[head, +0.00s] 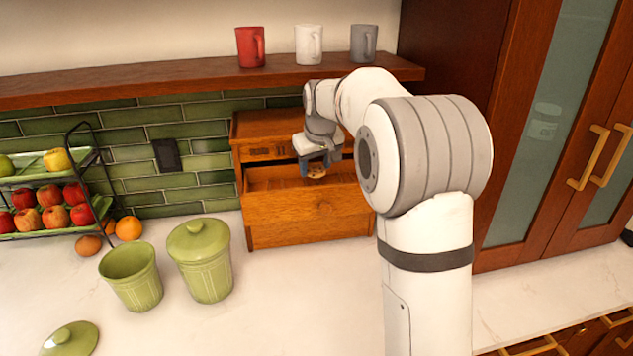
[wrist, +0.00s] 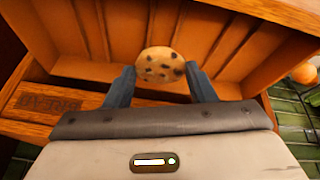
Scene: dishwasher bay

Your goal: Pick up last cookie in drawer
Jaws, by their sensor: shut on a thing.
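A round chocolate-chip cookie (wrist: 160,65) sits between the fingertips of my gripper (wrist: 160,84) in the wrist view. My gripper is shut on the cookie, and it also shows in the head view (head: 312,168), just above the open drawer. My arm hides the drawer's right end in the head view.
An open green canister (head: 131,277) and a lidded green canister (head: 200,260) stand left of the wooden box. A loose green lid (head: 70,338) lies in front. A fruit rack (head: 55,195) is at left. Mugs (head: 309,45) stand on the shelf (head: 180,80) above.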

